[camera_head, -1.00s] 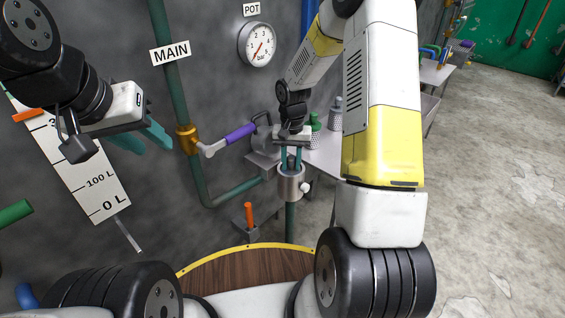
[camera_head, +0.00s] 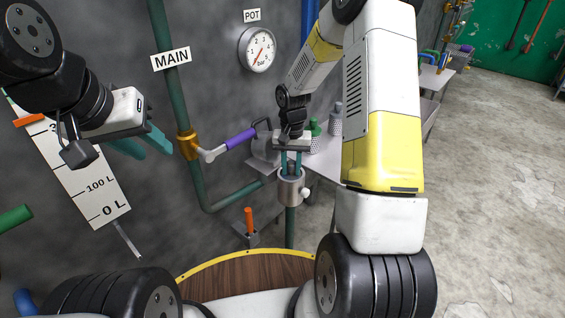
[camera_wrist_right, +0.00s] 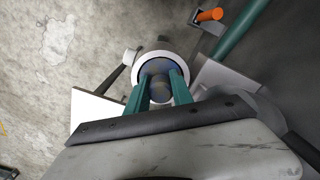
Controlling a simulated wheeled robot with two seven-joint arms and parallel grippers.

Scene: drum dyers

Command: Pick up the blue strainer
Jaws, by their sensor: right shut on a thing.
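The blue strainer (camera_wrist_right: 158,68) shows in the right wrist view as a dull blue round body inside the pale ring of a metal cup. This cup (camera_head: 291,190) stands on a green pipe in the head view. My right gripper (camera_wrist_right: 158,92) has its teal fingers reaching down into the cup, shut on the strainer. In the head view the right gripper (camera_head: 291,163) is above the cup, and the strainer is mostly hidden there. My left gripper (camera_head: 143,145) is at the left by the wall, open and empty, far from the cup.
A purple-handled valve (camera_head: 240,138) on the main pipe is just left of my right gripper. An orange-handled valve (camera_head: 249,220) is below it. A grey table (camera_head: 328,165) with bottles stands behind. A wooden drum lid (camera_head: 245,275) is in front. Floor at right is clear.

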